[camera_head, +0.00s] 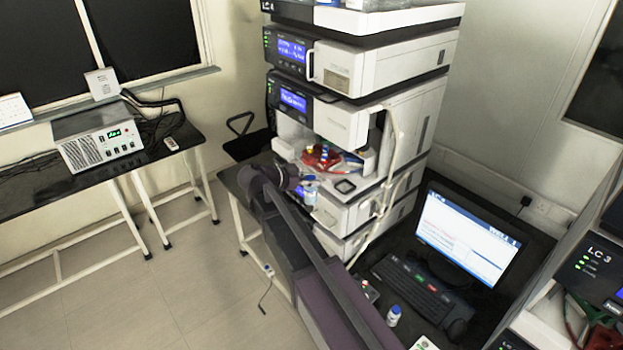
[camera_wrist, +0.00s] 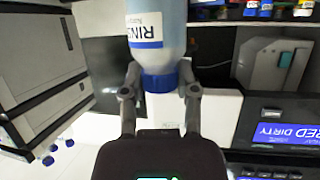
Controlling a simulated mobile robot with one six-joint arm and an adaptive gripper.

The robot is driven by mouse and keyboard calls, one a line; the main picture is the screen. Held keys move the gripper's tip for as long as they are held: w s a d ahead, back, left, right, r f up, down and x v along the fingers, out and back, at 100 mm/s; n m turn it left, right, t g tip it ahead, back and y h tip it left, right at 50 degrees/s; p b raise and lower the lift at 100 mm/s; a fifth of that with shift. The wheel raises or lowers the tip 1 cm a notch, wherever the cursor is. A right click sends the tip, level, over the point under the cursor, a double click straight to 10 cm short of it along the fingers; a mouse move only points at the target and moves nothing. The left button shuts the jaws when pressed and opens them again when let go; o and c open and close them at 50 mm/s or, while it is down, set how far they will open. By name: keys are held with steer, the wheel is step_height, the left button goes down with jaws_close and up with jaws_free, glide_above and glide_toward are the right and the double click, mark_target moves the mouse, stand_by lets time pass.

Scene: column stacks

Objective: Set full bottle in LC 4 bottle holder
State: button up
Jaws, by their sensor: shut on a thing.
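The top of the stack carries a white tray (camera_head: 410,14) with bottles partly cut off by the picture edge. I cannot tell whether the held bottle touches anything.
The open bay holds a red item (camera_head: 322,157) and tubing. A monitor (camera_head: 467,235), keyboard (camera_head: 425,285) and small white bottle with blue cap (camera_head: 393,315) are on the bench at right. LC 3 (camera_head: 597,262) is at the right edge.

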steer(key=shift+w+d, duration=0.15)
steer(key=shift+d, duration=0.05)
steer(key=w+d, duration=0.8)
steer(key=d, duration=0.3)
steer(key=shift+f+b, duration=0.3)
stand_by(1.6)
steer(key=shift+w+d, duration=0.25)
steer(key=shift+d, duration=0.1)
stand_by(0.7)
steer(key=shift+f+b, duration=0.85)
stand_by(1.2)
stand_by(0.4)
steer(key=o, duration=1)
steer(key=shift+c, duration=0.2)
steer(key=shift+r, duration=0.2)
